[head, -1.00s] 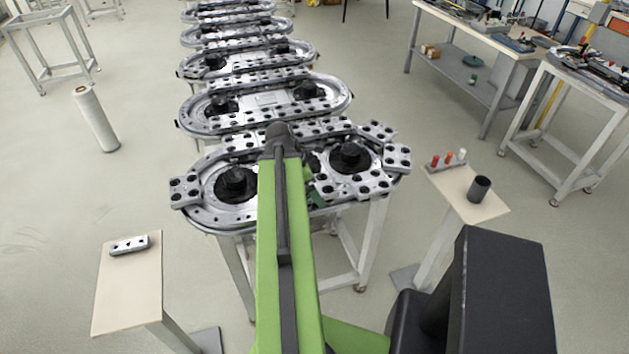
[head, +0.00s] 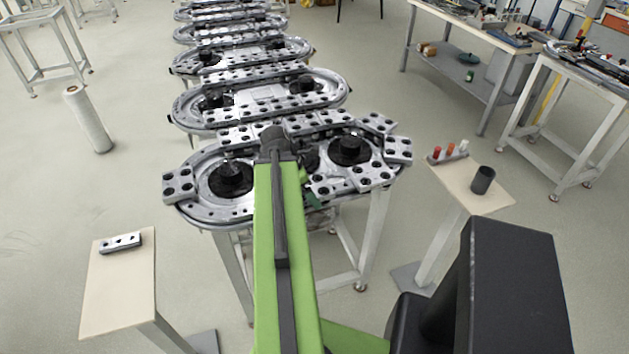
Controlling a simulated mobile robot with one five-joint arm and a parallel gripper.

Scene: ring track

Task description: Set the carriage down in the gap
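The nearest ring track (head: 200,212) is a silver oval with two black hubs. Metal carriages with dark holes sit along it: one apart at its left end (head: 179,185), several in a row at the back, and more around the right end (head: 352,180). The front edge left of my arm carries no carriage; part of the front is hidden by my green arm. Dark and green parts show just right of my arm, low over the ring; I cannot tell whether they are my gripper. I cannot make out the fingers or a held carriage.
A stand (head: 118,300) at left holds a small metal block (head: 121,243). A stand (head: 480,200) at right holds red and white pegs (head: 447,151) and a dark cup (head: 482,180). More ring tracks (head: 330,92) run behind. A white roll (head: 88,120) stands on the floor.

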